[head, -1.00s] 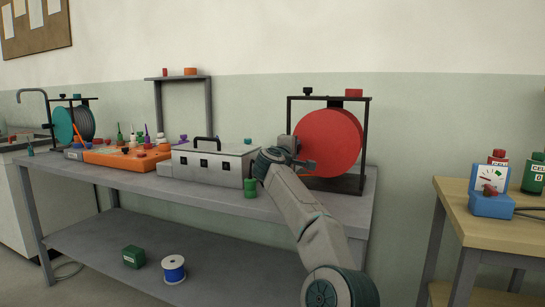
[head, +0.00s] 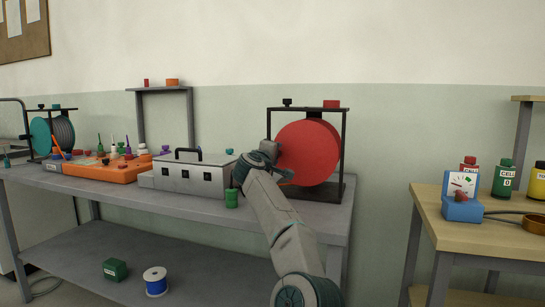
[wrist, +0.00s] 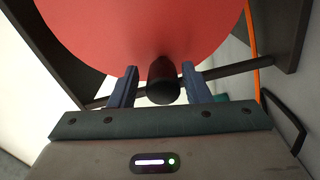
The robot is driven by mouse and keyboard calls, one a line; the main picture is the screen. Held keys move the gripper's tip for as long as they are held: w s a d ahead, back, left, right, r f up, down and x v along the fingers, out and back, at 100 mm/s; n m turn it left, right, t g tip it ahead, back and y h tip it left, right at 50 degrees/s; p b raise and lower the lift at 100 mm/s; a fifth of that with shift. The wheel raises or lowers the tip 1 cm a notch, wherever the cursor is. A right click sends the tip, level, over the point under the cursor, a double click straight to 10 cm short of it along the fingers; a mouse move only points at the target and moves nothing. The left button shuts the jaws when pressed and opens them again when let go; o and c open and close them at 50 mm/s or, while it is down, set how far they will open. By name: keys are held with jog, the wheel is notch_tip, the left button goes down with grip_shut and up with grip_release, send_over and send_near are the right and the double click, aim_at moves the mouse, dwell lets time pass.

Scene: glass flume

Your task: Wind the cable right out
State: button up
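A red cable reel (head: 310,150) hangs in a black frame on the right end of the grey bench. My gripper (head: 275,160) is at the left part of its red face. In the wrist view the reel's red disc (wrist: 140,25) fills the top. A black crank knob (wrist: 163,80) points toward me between the two blue-grey fingers of my gripper (wrist: 160,85). A gap shows on the knob's left side; the right finger is very close to it. An orange cable (wrist: 252,50) runs down at the right of the wrist view. The cable on the reel is mostly hidden behind the disc.
A grey box with a handle (head: 190,176) and a green cylinder (head: 231,198) stand left of my arm on the bench. A teal-faced reel (head: 40,136) stands at the far left. A wooden table (head: 437,223) with a meter (head: 461,198) is at the right, past a floor gap.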

jog(key=shift+a+f, duration=0.1)
jog(key=shift+s+a+f+b, duration=0.2)
jog(key=shift+s+b, duration=0.55)
jog(key=shift+b, duration=0.5)
jog(key=b+v, duration=0.4)
jog(key=v, duration=0.8)
jog(key=shift+r, duration=0.25)
jog(key=shift+a, duration=0.15)
dwell(0.6)
